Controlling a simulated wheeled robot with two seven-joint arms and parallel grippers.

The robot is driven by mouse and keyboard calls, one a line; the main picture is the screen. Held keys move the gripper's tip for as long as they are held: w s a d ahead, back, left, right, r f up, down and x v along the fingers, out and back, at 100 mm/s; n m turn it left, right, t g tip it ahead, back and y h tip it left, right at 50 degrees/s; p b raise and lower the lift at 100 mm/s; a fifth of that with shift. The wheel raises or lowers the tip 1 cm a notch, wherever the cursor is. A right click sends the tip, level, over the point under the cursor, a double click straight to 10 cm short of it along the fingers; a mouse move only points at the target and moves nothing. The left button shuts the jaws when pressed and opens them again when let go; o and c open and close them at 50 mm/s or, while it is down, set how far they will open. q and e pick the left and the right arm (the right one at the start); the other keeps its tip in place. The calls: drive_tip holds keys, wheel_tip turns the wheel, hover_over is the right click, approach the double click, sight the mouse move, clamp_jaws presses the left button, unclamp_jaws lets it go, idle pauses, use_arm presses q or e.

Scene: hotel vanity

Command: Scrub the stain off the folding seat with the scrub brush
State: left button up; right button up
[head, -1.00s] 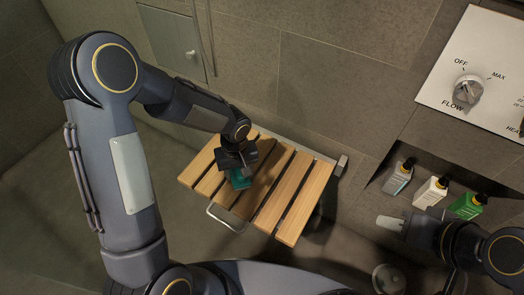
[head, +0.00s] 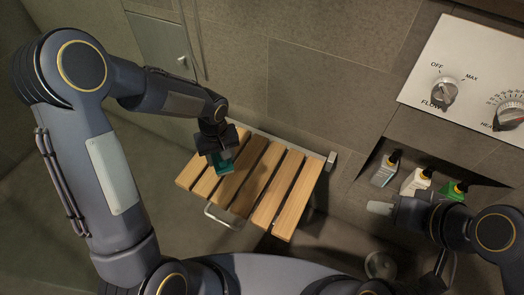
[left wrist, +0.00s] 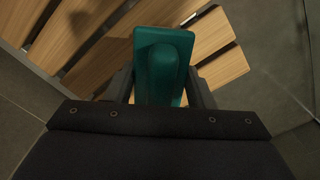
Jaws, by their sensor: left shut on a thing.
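The folding seat (head: 293,199) has wooden slats and a metal frame and is folded down from the tiled wall. My left gripper (head: 219,152) is shut on the teal scrub brush (head: 223,168) over the seat's left slats, near the wall side. In the left wrist view the brush (left wrist: 163,65) sits between the fingers with its rounded handle up. I cannot tell whether its bristles touch the wood. A darker patch (left wrist: 79,21) shows on a slat there; it may be stain or shadow. My right gripper (head: 380,207) is at the right, away from the seat, and its opening is unclear.
A wall niche right of the seat holds a grey bottle (head: 385,171), a white bottle (head: 415,184) and a green bottle (head: 453,191). A control panel (head: 470,70) with knobs is above it. A metal loop (head: 222,217) juts from the seat's front.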

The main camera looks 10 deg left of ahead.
use_arm(q)
drive_tip(key=shift+r+p, duration=0.55)
drive_tip(key=shift+r, duration=0.5)
drive_tip(key=shift+r, duration=0.1)
